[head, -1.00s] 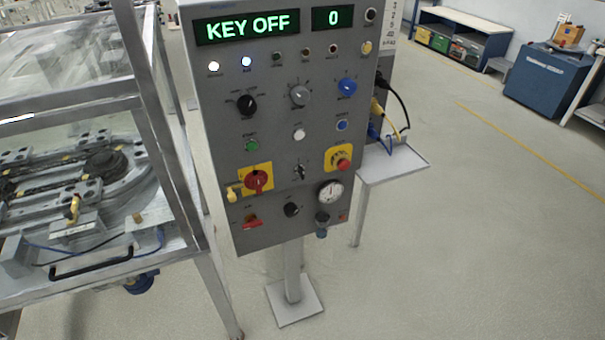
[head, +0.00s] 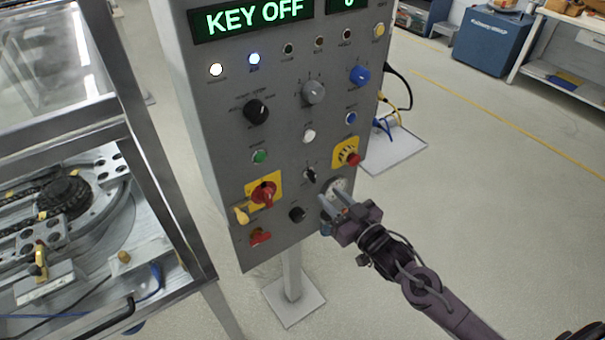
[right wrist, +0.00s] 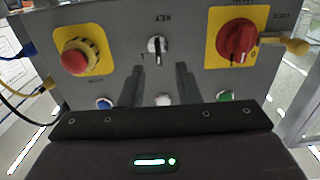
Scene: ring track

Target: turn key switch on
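The key switch (head: 310,175) is a small silver and black knob low in the middle of the grey control panel (head: 215,170). The panel's green display (head: 252,17) reads KEY OFF. In the right wrist view, where the panel appears upside down, the key switch (right wrist: 157,46) shows beyond the fingertips with its dark grip upright. My right gripper (head: 335,205) is just right of and below the key switch in the head view. In the right wrist view its two dark fingers (right wrist: 158,78) are apart with nothing between them. My left gripper is not in view.
A red emergency stop (head: 352,158) on yellow and a red rotary switch (head: 264,193) on yellow flank the key switch. A black knob (head: 297,214) sits below it. A yellow padlock (head: 241,215) hangs at the lower left. A framed machine enclosure (head: 160,180) stands left of the panel.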

